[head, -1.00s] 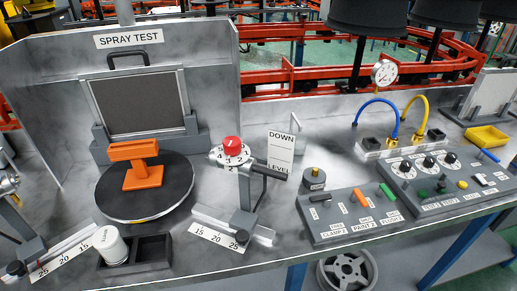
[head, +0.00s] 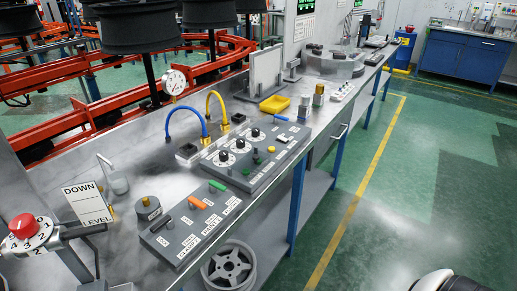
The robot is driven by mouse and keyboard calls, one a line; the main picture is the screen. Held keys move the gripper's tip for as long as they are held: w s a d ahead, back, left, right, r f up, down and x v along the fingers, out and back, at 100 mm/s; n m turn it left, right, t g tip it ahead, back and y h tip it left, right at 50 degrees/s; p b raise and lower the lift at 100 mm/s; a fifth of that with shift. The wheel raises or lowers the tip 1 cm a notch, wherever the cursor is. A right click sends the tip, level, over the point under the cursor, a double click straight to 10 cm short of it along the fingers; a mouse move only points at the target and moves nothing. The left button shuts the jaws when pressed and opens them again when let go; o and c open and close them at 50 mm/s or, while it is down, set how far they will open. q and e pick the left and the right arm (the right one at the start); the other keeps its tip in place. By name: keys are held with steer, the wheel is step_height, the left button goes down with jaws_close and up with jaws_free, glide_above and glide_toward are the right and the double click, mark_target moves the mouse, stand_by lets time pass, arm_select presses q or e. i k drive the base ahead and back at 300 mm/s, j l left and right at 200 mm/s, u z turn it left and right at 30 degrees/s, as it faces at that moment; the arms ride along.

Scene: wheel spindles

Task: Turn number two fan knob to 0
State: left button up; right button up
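A grey control panel (head: 262,165) sits on the metal bench in the head view. Neither of my grippers shows in this view.
Blue (head: 186,112) and yellow (head: 215,96) hoses arch behind the panel. A lever box (head: 195,219) with black, orange and green handles is nearer. The green floor (head: 400,180) right of the bench is clear.

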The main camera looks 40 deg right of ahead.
mark_target(255, 131)
steer(key=l+z, duration=0.15)
steer(key=l, duration=0.25)
steer(key=i+l+z, duration=0.15)
steer(key=l, duration=0.25)
steer(key=i+l+z, duration=0.15)
steer(key=l, duration=0.25)
steer(key=i+l+z, duration=0.15)
steer(key=l, duration=0.25)
